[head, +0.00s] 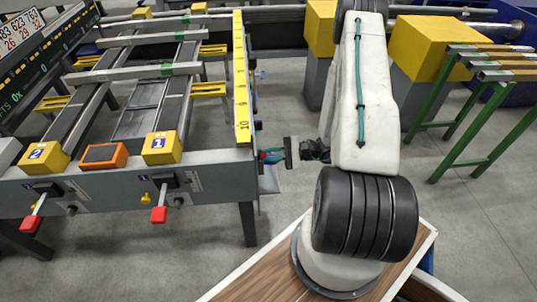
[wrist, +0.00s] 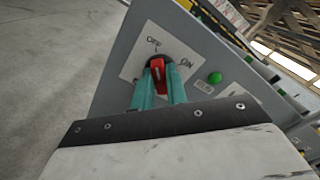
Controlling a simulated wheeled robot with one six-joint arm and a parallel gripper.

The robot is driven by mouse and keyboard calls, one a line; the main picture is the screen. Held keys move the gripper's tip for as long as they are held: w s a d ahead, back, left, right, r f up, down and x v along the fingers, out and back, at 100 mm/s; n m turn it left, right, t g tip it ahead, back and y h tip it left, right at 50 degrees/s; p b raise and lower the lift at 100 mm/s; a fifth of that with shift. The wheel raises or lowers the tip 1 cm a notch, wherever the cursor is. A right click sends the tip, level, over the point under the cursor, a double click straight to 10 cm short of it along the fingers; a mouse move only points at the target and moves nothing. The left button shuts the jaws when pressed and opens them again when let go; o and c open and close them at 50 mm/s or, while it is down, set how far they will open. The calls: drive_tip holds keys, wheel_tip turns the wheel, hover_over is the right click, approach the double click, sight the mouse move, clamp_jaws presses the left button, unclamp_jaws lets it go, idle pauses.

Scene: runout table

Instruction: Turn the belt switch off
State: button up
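The belt switch (wrist: 158,75) is a red handle on a dark round base, on a white plate marked OFF and ON on a grey panel. In the wrist view the handle stands nearly upright in the picture, its upper end towards the OFF mark. The teal fingers of my gripper (wrist: 160,82) lie on both sides of the handle with little or no gap, and appear shut on it. In the head view my gripper (head: 271,156) is at the right end of the runout table's front beam (head: 215,185). The switch is hardly visible there.
A green button (wrist: 215,77) sits right of the switch plate. Red-tipped levers (head: 159,214) stick out from the beam's front. Yellow-topped blocks (head: 430,48) and green stands (head: 470,110) stand at the right. The floor (wrist: 60,60) left of the panel is clear.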

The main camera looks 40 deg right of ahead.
drive_tip(key=o, duration=0.3)
drive_tip(key=shift+o, duration=0.2)
drive_tip(key=v, duration=0.7)
drive_tip(key=shift+s+d, duration=0.15)
drive_tip(key=shift+d, duration=0.2)
